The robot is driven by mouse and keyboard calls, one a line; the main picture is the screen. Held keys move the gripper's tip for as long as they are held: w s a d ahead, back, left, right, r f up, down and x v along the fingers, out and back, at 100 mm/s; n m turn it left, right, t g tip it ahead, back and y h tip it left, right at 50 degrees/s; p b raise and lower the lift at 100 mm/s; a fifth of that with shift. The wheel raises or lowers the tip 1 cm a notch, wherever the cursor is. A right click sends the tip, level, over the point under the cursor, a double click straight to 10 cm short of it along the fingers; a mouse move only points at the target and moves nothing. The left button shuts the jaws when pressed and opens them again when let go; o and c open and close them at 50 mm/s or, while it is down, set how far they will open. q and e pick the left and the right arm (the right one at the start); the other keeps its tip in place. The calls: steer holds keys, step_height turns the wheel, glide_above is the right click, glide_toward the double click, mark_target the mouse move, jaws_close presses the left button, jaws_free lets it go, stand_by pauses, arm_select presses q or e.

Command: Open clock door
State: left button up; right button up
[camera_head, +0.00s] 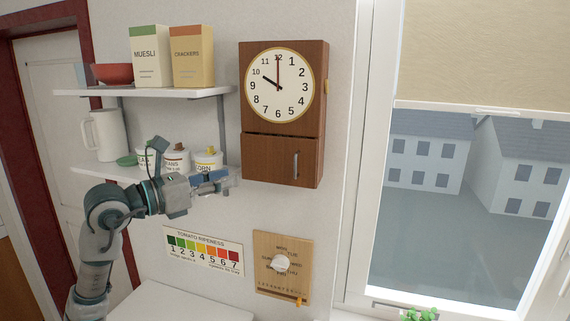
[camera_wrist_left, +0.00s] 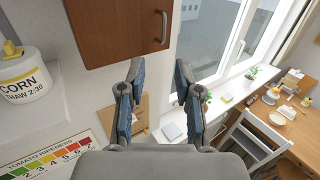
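The brown wooden clock (camera_head: 318,110) hangs on the wall, with a round white face (camera_head: 279,85). Its lower door (camera_head: 268,158) looks shut and has a grey vertical handle (camera_head: 296,165) near its right side. In the left wrist view the door (camera_wrist_left: 110,30) fills the top middle, with the handle (camera_wrist_left: 164,27) at its right edge. My left gripper (camera_head: 232,182) is left of the clock's lower part in the head view, apart from the handle. In the left wrist view my left gripper (camera_wrist_left: 159,75) is open and empty, its fingertips below the handle. My right gripper is not visible.
Shelves (camera_head: 150,92) left of the clock hold boxes, a bowl and canisters, including a corn canister (camera_head: 208,158) close to my left gripper. A wooden dial board (camera_head: 282,265) and a ripeness chart (camera_head: 203,250) are on the wall below. A window (camera_head: 470,190) is at right.

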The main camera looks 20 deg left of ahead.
arm_select(q)
steer(key=p, duration=0.3)
glide_toward(290, 162)
steer(key=s+d+r, duration=0.2)
steer(key=d, duration=0.1)
steer(key=p+x, duration=0.1)
steer(key=x, duration=0.4)
steer(key=shift+w+a+f+p, duration=0.15)
steer(key=shift+w+f+p, duration=0.1)
steer(key=shift+w+p, duration=0.15)
steer(key=shift+w+d+f, duration=0.1)
steer(key=shift+w+d, duration=0.3)
steer(key=shift+w, duration=0.2)
steer(key=shift+d, duration=0.55)
steer(key=c, duration=0.5)
steer(key=shift+w+a, duration=0.1)
steer(key=shift+a, duration=0.1)
jaws_close()
steer(key=shift+a, duration=0.15)
